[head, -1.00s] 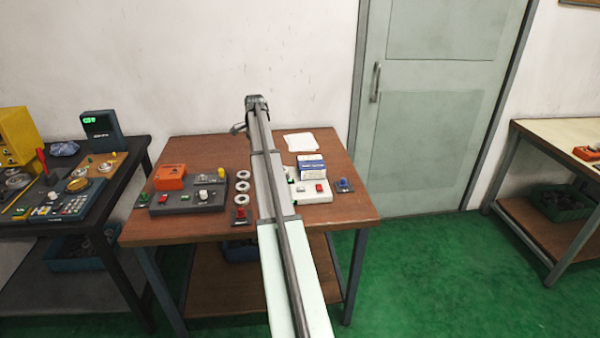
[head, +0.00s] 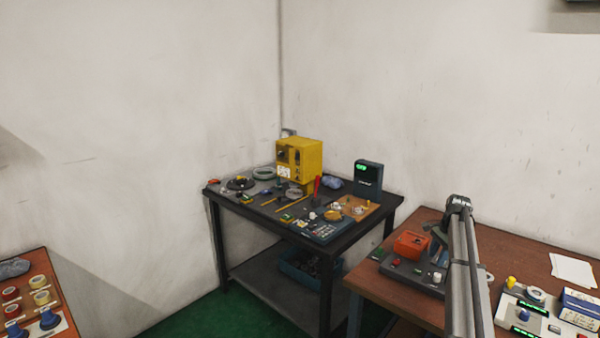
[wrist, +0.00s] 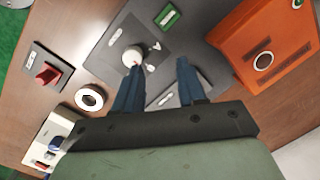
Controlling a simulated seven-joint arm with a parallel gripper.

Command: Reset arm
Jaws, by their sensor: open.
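My arm reaches out over the brown table (head: 410,300) at the lower right of the head view. In the wrist view my gripper (wrist: 160,82) has two dark blue fingers standing apart with nothing between them. It is above a grey panel (wrist: 185,45). A white round knob (wrist: 133,56) on that panel lies close to the left fingertip; I cannot tell whether they touch. A white bearing ring (wrist: 90,97) lies on the wood to the left of the fingers. In the head view the fingers are mostly hidden by the arm.
An orange box (wrist: 265,45) stands right of the fingers; it also shows in the head view (head: 410,244). A red switch (wrist: 47,73) is at the left. A black table (head: 225,197) holds a yellow machine (head: 312,160) and several devices. Another table (head: 40,262) shows at far left.

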